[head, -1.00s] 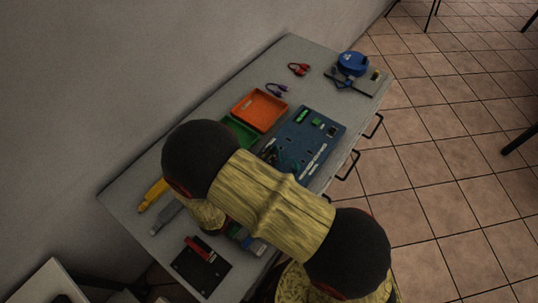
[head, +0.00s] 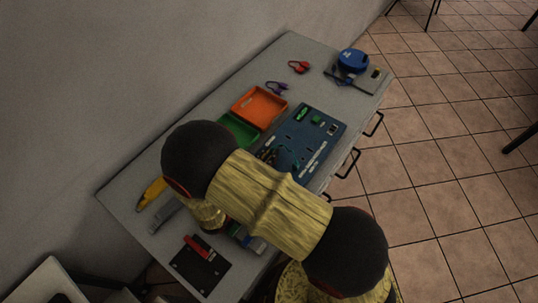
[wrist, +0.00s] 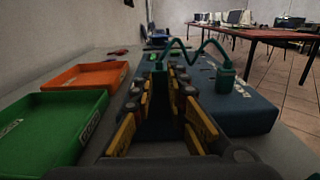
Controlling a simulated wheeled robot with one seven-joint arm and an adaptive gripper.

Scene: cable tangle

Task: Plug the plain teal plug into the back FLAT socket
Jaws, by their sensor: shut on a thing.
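In the wrist view, my gripper (wrist: 161,88) has its yellow-and-black fingers closed around an upright teal plug (wrist: 159,76). A teal cable (wrist: 190,50) rises from it and loops right to a second teal plug (wrist: 226,80) standing on the blue panel (wrist: 252,111). The held plug is over or near the panel; I cannot tell whether it touches. In the head view, the blue panel (head: 316,135) shows white lettering and small green parts. My arm covers its near-left part and hides most of the gripper. I cannot make out the back FLAT socket.
An orange tray (wrist: 84,67) and a green tray (wrist: 25,143) lie left of the gripper. Red (head: 299,67) and purple (head: 277,88) looped items and a blue round object (head: 353,61) lie farther along the table. A black plate (head: 217,272) is at the near end.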

